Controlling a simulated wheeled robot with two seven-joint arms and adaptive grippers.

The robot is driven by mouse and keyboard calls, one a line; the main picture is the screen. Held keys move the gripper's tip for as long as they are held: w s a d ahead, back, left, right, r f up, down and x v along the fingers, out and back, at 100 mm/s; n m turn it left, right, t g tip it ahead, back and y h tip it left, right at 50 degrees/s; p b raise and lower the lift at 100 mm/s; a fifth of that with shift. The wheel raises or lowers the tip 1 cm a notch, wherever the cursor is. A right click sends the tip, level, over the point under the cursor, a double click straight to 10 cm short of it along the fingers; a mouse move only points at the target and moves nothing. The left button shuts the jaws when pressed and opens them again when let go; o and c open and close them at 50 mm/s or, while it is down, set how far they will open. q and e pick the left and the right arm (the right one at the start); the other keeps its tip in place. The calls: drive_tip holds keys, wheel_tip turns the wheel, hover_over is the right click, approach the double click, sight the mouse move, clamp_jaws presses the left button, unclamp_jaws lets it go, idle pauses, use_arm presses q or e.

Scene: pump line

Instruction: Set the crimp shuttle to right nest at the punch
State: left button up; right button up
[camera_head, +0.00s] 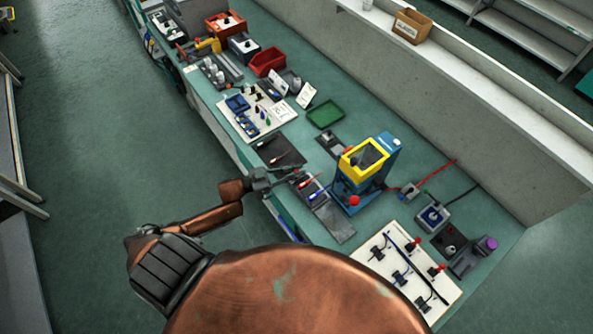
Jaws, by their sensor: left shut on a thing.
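The punch (383,172) is a blue press with a yellow guard frame (350,163) on the bench, right of centre. In front of it a dark slide rail (335,224) runs along the bench's front edge. The crimp shuttle (311,189) appears as a small block with a red and a blue piece on it, at the rail's upper-left part. My left gripper (287,178) reaches in from the left and is shut at the shuttle's left end. What exactly lies between its fingers is too small to see. My right gripper is not in view.
A white board with levers (402,268) lies at the lower right, with a grey control box (432,216) beyond it. A black mat (281,150), green tray (325,114) and red bin (267,62) lie further up the bench. A wall runs behind; open floor lies left.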

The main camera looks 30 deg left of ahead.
sight(308, 186)
use_arm(q)
clamp_jaws()
drive_tip(key=s+d+p, duration=0.1)
drive_tip(key=d, duration=0.1)
drive_tip(key=d+p, duration=0.1)
drive_tip(key=d, duration=0.1)
drive_tip(key=s+d+p, duration=0.1)
drive_tip(key=d, duration=0.1)
drive_tip(key=shift+s+d, duration=0.25)
drive_tip(key=shift+s, duration=0.1)
drive_tip(key=o, duration=0.6)
unclamp_jaws()
drive_tip(key=shift+c, duration=0.2)
drive_tip(key=shift+o, duration=1)
drive_tip(key=v, duration=1.2)
drive_tip(key=shift+a, duration=0.1)
